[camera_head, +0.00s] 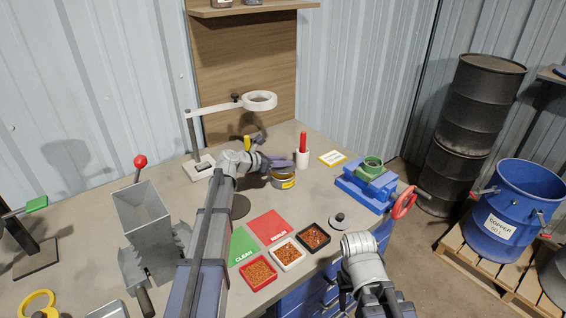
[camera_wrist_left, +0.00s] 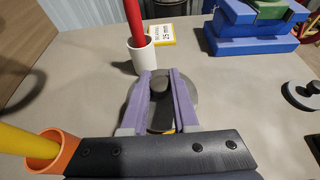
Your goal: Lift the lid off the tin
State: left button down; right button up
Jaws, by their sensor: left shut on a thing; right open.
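The tin (camera_head: 284,183), short and round with a yellow band, stands on the workbench near its middle. My left gripper (camera_head: 279,163) is over it, and its purple fingers (camera_wrist_left: 160,100) are shut on the dark knob of the grey round lid (camera_wrist_left: 189,93). The fingers and the dark wrist part hide most of the tin in the left wrist view. I cannot tell whether the lid rests on the rim or is slightly raised. My right gripper (camera_head: 345,298) is open and empty at the bench's front edge, partly hidden by its own arm.
A white cup with a red stick (camera_head: 302,158) stands just behind the tin, beside a yellow sign (camera_head: 332,158). A blue vise (camera_head: 367,188) is to the right. Trays of scrap (camera_head: 259,273) and a grey disc with a knob (camera_head: 339,221) lie in front. A magnifier lamp (camera_head: 198,165) stands behind.

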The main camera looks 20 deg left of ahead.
pick_arm(q)
notch_tip(320, 180, up, 8)
jog(key=p, duration=0.6)
jog(key=shift+f, duration=0.2)
jog(key=shift+f, duration=0.1)
